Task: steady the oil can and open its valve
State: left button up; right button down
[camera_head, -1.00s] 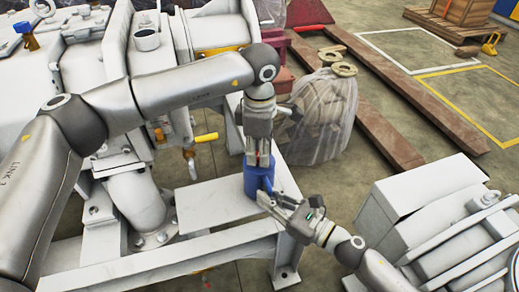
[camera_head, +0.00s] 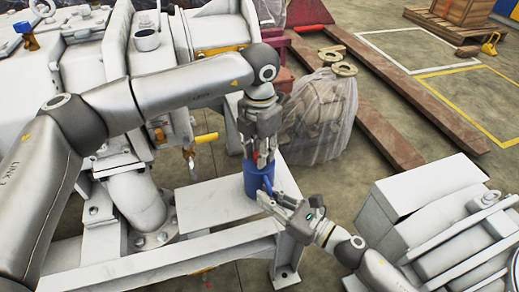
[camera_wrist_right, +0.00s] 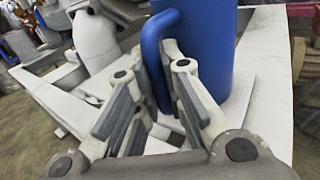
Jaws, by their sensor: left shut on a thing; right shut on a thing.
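The blue oil can (camera_head: 255,186) stands upright on the grey metal ledge (camera_head: 205,203). It also shows large in the right wrist view (camera_wrist_right: 205,45), with its curved blue handle (camera_wrist_right: 153,62) on the left side. My left gripper (camera_head: 264,160) points straight down over the can and is shut at its top. Its fingers hide the valve, apart from a small reddish patch. My right gripper (camera_head: 271,199) comes in low from the right and is shut on the handle. In the right wrist view its fingers lie on both sides of the handle.
Grey machinery with a pipe elbow (camera_head: 138,203) and a yellow-handled tap (camera_head: 205,138) stands left of the can. A wrapped bundle (camera_head: 322,115) sits behind. A pale machine (camera_head: 440,220) is at the right. Open floor lies between the bundle and that machine.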

pick_arm(q)
jog(key=n, duration=0.5)
jog(key=shift+n, duration=0.4)
dwell(0.3)
jog(key=o, duration=1.1)
jog(key=shift+c, duration=0.2)
notch_tip(320, 180, up, 12)
pick_arm(e)
jog(key=c, duration=1.5)
grip_release()
